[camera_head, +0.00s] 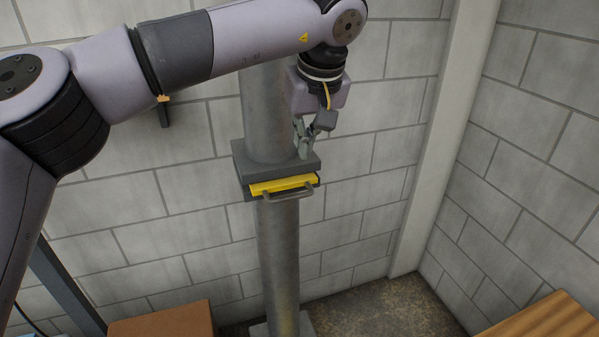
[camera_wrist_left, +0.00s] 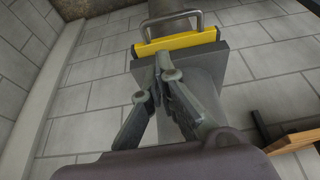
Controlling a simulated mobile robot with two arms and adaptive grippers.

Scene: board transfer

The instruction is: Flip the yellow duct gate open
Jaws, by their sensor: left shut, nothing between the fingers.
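The yellow duct gate (camera_head: 283,185) is a flat yellow plate with a grey bar handle (camera_head: 288,194), set in a grey housing (camera_head: 250,165) on a vertical round duct (camera_head: 280,250). In the left wrist view the yellow gate (camera_wrist_left: 178,42) and its handle (camera_wrist_left: 165,18) are at the top, beyond the fingertips. My left gripper (camera_head: 304,152) is above the housing, close to its top face; whether it touches cannot be told. Its fingertips (camera_wrist_left: 166,68) are together with nothing between them, apart from the handle. My right gripper is not in view.
A grey block wall (camera_head: 150,240) stands behind the duct, with a pale corner post (camera_head: 425,150) to the right. A brown box top (camera_head: 165,322) is at the lower left and a wooden surface (camera_head: 550,322) at the lower right. The space in front of the handle looks clear.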

